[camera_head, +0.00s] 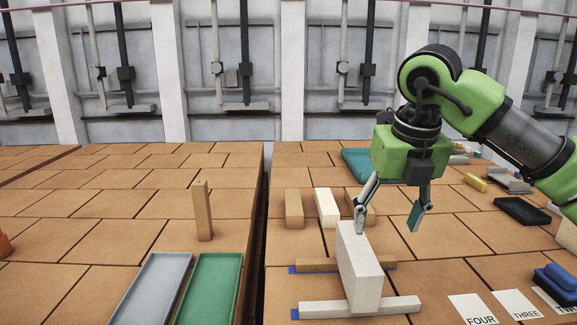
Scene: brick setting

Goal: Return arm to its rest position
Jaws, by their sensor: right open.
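My right gripper (391,214) hangs from the green arm at the right, with its two fingers spread apart and nothing between them. Its left fingertip is close to the top of a tall white brick (361,270); I cannot tell whether they touch. The white brick stands upright, between or across a brown bar (312,265) and a pale bar (325,309) that lie flat on the right table. My left gripper is not in view.
Brown (294,208) and cream (327,207) blocks stand behind. A wooden block (202,212) stands on the left table near grey (156,283) and green (212,284) trays. Number cards (473,309) and a blue object (560,279) lie front right. A gap separates the tables.

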